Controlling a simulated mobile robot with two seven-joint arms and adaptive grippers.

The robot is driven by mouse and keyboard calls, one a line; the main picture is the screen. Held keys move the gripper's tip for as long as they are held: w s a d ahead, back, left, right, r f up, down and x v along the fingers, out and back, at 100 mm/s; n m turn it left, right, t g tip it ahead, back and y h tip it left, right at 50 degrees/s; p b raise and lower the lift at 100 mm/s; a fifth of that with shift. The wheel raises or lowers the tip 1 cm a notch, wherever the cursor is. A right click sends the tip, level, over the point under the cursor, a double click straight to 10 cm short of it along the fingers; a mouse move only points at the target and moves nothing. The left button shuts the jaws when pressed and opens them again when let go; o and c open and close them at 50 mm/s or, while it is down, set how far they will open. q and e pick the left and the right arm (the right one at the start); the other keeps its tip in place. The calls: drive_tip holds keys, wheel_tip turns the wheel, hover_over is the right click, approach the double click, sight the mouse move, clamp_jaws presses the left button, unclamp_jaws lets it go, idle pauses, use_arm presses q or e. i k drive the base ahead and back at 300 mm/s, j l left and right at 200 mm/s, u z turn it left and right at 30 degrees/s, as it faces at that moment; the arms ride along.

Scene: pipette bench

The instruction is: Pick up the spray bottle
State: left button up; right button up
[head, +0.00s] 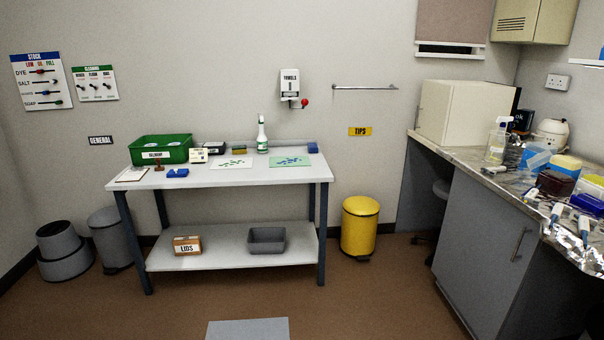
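A spray bottle (262,136) with a white head and a green-and-white label stands upright at the back of the white bench (222,174), behind and between two mats. A second bottle with a spray-type top (496,140), clear with a yellowish tint, stands on the cluttered counter at the right. Neither of my grippers shows in the head view. The bench is some distance ahead across the floor.
A green bin (160,149) sits at the bench's left, with a green mat (291,161) toward the right. A yellow pedal bin (359,226) stands right of the bench. The counter (477,168) runs along the right. Brown floor (385,295) lies open in front.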

sight(262, 141)
drive_tip(key=i+u, duration=0.2)
drive_tip(key=i, duration=0.25)
drive_tip(key=i+l+u, duration=0.15)
drive_tip(key=i, duration=0.25)
drive_tip(key=i+l+u, duration=0.2)
drive_tip(key=i, duration=0.25)
